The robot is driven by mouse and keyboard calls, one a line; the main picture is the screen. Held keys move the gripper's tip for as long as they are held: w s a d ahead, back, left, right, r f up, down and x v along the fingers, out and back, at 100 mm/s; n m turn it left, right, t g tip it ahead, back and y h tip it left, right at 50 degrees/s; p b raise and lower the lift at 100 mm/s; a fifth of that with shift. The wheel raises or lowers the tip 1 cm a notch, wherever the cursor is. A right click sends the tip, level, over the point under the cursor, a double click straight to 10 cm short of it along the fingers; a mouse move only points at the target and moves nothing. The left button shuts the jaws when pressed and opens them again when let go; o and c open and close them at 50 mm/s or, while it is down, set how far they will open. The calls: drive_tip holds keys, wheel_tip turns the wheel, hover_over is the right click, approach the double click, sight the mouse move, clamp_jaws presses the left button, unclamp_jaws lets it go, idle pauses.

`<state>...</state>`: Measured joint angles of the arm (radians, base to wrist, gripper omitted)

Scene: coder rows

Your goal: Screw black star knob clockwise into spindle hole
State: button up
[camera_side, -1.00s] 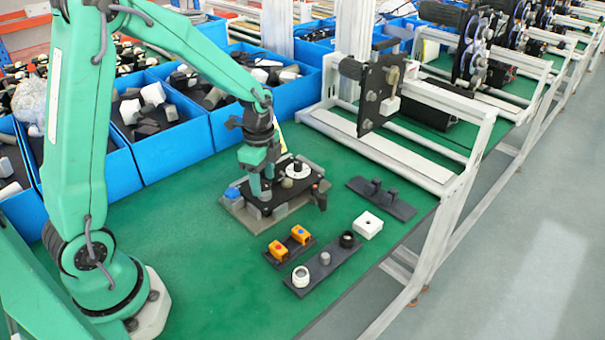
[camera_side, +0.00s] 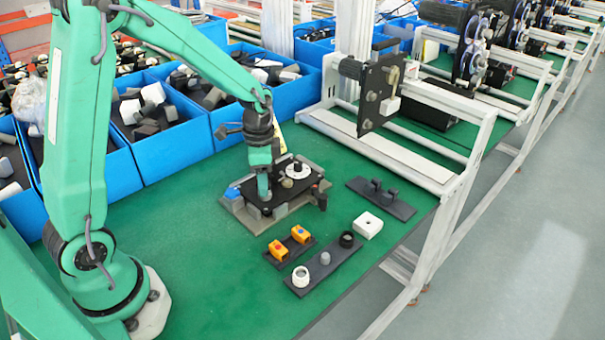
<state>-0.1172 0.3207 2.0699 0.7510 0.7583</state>
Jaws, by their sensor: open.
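My gripper (camera_side: 264,194) points straight down over the left part of a black fixture plate (camera_side: 282,206) on a grey base. It is open, with its fingers seen nearly edge-on, so the gap between them is hard to see. Its fingertips are low, close to the plate. A white round disc (camera_side: 291,172) with a small dark piece (camera_side: 297,166) at its centre sits on the plate, right of the gripper. A dark knob-like part (camera_side: 322,201) stands at the plate's right corner. I cannot tell which dark part is the star knob. The spindle hole cannot be made out.
In front lie a dark strip with two orange blocks (camera_side: 278,250), and another with a white ring (camera_side: 300,277), grey cylinder and black ring. A white box (camera_side: 368,225) and dark bracket (camera_side: 381,198) are right. Blue bins (camera_side: 172,149) stand behind. The green mat's left front is clear.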

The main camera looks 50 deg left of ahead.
drive_tip(key=n, duration=0.7)
idle(0.3)
idle(0.4)
drive_tip(key=c, duration=1.1)
drive_tip(key=m, duration=0.3)
drive_tip(key=shift+m, duration=0.3)
drive_tip(key=m, duration=0.7)
drive_tip(key=shift+m, duration=0.4)
clamp_jaws()
drive_tip(key=shift+m, duration=0.4)
